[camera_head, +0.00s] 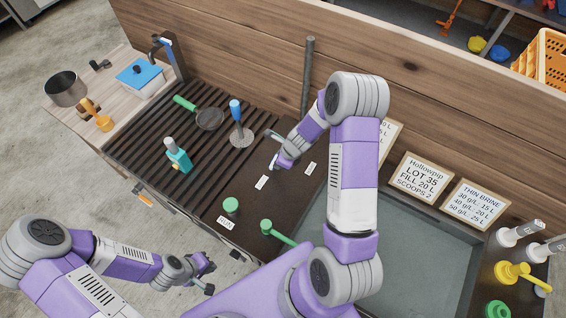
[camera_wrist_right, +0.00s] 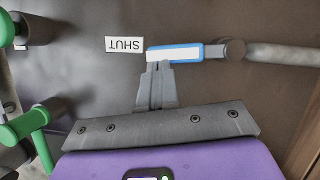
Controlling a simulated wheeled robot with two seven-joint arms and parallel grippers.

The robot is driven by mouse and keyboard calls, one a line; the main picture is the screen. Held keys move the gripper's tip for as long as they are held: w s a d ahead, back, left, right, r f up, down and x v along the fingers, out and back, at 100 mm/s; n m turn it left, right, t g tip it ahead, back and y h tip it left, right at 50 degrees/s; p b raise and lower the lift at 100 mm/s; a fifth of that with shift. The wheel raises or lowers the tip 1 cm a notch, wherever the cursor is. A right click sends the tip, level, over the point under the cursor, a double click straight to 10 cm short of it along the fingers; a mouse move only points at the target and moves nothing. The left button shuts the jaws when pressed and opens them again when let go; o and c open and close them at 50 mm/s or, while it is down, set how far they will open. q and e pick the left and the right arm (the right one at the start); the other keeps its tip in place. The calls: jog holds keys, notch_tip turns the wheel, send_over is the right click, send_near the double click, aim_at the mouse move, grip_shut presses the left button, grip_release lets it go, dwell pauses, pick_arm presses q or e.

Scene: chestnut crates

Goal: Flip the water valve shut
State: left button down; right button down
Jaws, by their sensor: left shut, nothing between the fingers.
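The valve lever has a blue and white handle (camera_wrist_right: 178,53) in the right wrist view. It runs from a dark pivot (camera_wrist_right: 233,50), and its free end is beside the white SHUT label (camera_wrist_right: 124,44). A grey pipe (camera_wrist_right: 285,54) leads from the pivot and stands against the wall in the head view (camera_head: 308,75). My right gripper (camera_wrist_right: 158,66) has its fingers together at the handle's edge; I cannot tell whether they touch it. In the head view my right gripper (camera_head: 283,160) hides most of the lever.
Green knobs (camera_head: 231,205) and a long green handle (camera_head: 281,234) stand in front of the lever. A slatted drainboard (camera_head: 150,140) with brushes and a strainer (camera_head: 209,118) lies to the left. A sink basin (camera_head: 425,250) and recipe boards (camera_head: 414,176) are to the right.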

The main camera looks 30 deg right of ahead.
jog(key=shift+w+a, duration=0.15)
jog(key=shift+a, duration=0.15)
dwell(0.4)
jog(key=shift+d+r+p, duration=0.15)
jog(key=shift+r+p, duration=0.45)
jog(key=p+v, duration=0.6)
jog(key=v, duration=0.2)
jog(key=shift+s+r+p, duration=0.35)
jog(key=shift+s, duration=0.1)
